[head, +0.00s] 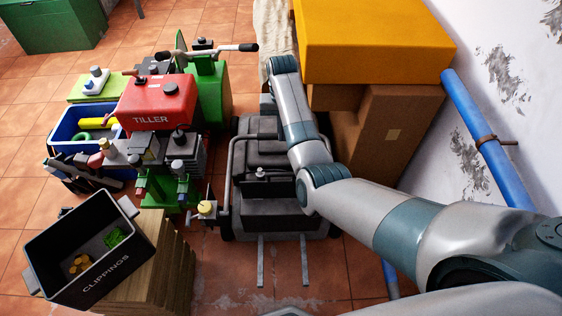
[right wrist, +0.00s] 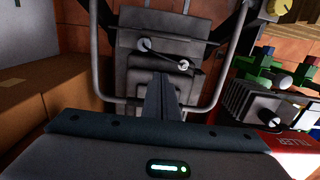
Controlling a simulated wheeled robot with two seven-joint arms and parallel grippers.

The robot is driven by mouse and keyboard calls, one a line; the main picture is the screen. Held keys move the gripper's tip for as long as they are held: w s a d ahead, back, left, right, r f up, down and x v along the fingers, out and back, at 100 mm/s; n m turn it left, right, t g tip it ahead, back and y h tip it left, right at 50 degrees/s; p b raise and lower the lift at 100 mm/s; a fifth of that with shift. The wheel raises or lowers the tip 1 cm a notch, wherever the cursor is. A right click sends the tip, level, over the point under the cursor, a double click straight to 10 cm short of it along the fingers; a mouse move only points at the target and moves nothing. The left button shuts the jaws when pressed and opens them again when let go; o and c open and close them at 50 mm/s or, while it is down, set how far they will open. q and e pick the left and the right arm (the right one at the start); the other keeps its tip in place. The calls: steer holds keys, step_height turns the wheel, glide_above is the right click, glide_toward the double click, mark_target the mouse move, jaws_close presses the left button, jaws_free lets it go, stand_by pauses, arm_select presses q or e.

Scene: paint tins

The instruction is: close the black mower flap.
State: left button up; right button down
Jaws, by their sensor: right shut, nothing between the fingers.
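The black mower (head: 262,190) stands on the tiled floor in the middle of the head view, with a grey tubular handle around it. Its dark upper panels also show in the right wrist view (right wrist: 150,22). I cannot clearly tell the flap from these panels, nor its angle. My right arm reaches over the mower's right side, and its hand is mostly hidden behind the arm at the far end of the mower. In the right wrist view my right gripper (right wrist: 161,77) is shut and empty, its fingers over the mower between the handle's bars. My left gripper is out of view.
Cardboard boxes (head: 385,125) and a yellow box (head: 370,40) stand close on the right, by a blue pipe (head: 485,130). A red tiller (head: 155,105), a blue crate (head: 60,146) and a black clippings bin (head: 95,283) crowd the left. Some floor is bare in front.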

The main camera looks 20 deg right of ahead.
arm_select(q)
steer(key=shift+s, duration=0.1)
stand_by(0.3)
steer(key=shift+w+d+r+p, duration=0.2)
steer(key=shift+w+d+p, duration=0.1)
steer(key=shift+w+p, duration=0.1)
arm_select(e)
steer(key=s+a+f, duration=0.1)
steer(key=s+f, duration=0.3)
steer(key=f, duration=0.6)
steer(key=shift+f, duration=0.35)
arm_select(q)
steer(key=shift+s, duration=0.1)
arm_select(e)
steer(key=shift+s+a, duration=0.1)
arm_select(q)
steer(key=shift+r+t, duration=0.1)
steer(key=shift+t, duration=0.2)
